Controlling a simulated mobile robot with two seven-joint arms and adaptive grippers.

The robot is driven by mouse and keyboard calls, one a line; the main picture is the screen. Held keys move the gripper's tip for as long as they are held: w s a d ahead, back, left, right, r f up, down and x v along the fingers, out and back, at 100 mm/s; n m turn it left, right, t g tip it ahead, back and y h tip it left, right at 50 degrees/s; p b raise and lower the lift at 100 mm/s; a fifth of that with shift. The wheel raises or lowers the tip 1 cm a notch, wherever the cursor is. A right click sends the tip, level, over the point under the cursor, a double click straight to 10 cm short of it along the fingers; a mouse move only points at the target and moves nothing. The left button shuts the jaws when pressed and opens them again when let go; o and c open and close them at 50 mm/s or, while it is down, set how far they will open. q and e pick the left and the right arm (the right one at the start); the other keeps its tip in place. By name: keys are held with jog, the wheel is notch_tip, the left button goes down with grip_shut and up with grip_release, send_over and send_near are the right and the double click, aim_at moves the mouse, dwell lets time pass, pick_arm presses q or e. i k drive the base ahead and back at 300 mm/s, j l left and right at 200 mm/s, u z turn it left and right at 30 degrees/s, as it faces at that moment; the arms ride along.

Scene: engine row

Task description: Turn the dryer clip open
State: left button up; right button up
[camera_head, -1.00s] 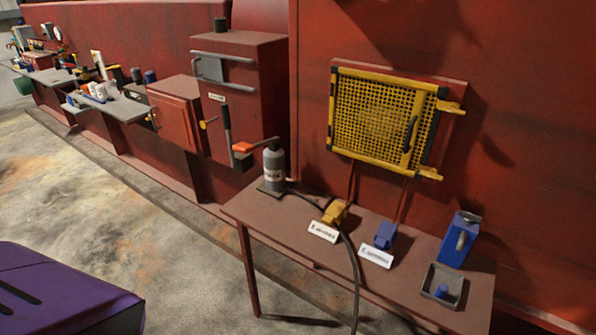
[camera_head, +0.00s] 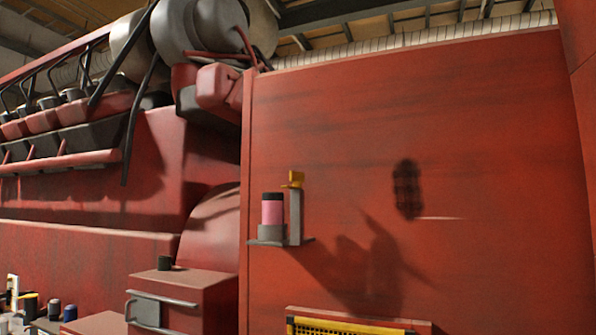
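A small pink cylinder (camera_head: 273,212) with a dark top sits in a grey cup (camera_head: 271,234) on a shelf bracket on the red wall. A grey post (camera_head: 297,216) stands just right of it. A yellow clip-like piece (camera_head: 293,179) sits at the post's top, its short arm pointing left above the cylinder's right side. This may be the dryer and its clip; no label shows. Neither of my grippers is in view.
The top of a yellow mesh panel (camera_head: 350,328) shows at the bottom edge. Pipes and red engine parts fill the upper left. The wall (camera_head: 480,200) right of the bracket is bare but for shadows.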

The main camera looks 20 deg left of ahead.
aim_at(297, 178)
jog(key=i+j+z, duration=0.15)
jog(key=j+z, duration=0.2)
jog(key=j, duration=0.5)
jog(key=j+z, duration=0.3)
jog(key=j, duration=0.55)
jog(key=i+j, duration=0.05)
